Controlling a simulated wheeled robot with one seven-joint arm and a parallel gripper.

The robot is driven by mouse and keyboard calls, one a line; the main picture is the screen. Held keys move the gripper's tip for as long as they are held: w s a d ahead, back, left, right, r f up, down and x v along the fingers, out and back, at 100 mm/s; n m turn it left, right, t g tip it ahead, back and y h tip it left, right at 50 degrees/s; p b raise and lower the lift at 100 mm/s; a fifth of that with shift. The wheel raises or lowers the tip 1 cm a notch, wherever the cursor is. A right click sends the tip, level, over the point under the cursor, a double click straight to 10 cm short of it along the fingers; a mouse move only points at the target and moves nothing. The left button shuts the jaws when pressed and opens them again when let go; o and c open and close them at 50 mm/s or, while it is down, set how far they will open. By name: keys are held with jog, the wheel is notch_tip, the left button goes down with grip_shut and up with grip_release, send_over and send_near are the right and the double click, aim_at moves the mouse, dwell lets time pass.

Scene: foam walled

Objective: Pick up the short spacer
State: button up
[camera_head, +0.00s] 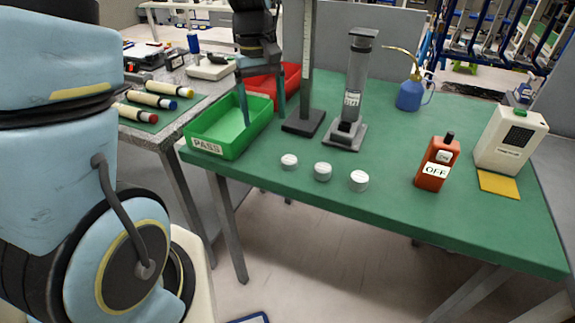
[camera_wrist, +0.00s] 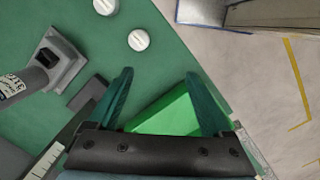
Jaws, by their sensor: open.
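Three white round spacers stand in a row near the front edge of the green table. The left one (camera_head: 289,161) looks the shortest, the middle spacer (camera_head: 323,172) a little taller, and the right spacer (camera_head: 359,180) the tallest. In the wrist view, the spacer nearer the gripper (camera_wrist: 138,40) seems to be the left one; another spacer (camera_wrist: 106,6) is at the top edge. My gripper (camera_head: 262,102) is open and empty, over the green PASS bin (camera_head: 222,142), behind and left of the spacers. Its green fingers (camera_wrist: 158,76) point toward the table.
A grey stand with a column (camera_head: 345,134) and a dark-based post (camera_head: 303,122) stand right of the bin. A red bin (camera_head: 288,76) is behind.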

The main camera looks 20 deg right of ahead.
send_near(289, 159)
notch_tip(289, 159, down, 2)
jog(key=shift+s+f+g+p, duration=0.1)
jog(key=shift+s+g+p, duration=0.05)
jog(key=shift+g+p, duration=0.15)
jog(key=shift+s+d+f+p, duration=0.1)
jog(key=shift+f+p, duration=0.25)
jog(key=shift+f, duration=0.7)
jog(key=shift+s+a+f+p, duration=0.15)
jog(key=shift+f+p, duration=0.15)
jog(key=shift+f, duration=0.75)
jog(key=shift+s+d+f+p, duration=0.15)
jog(key=shift+f+p, duration=0.2)
jog(key=shift+f, duration=0.7)
jog(key=shift+w, duration=0.1)
grip_shut()
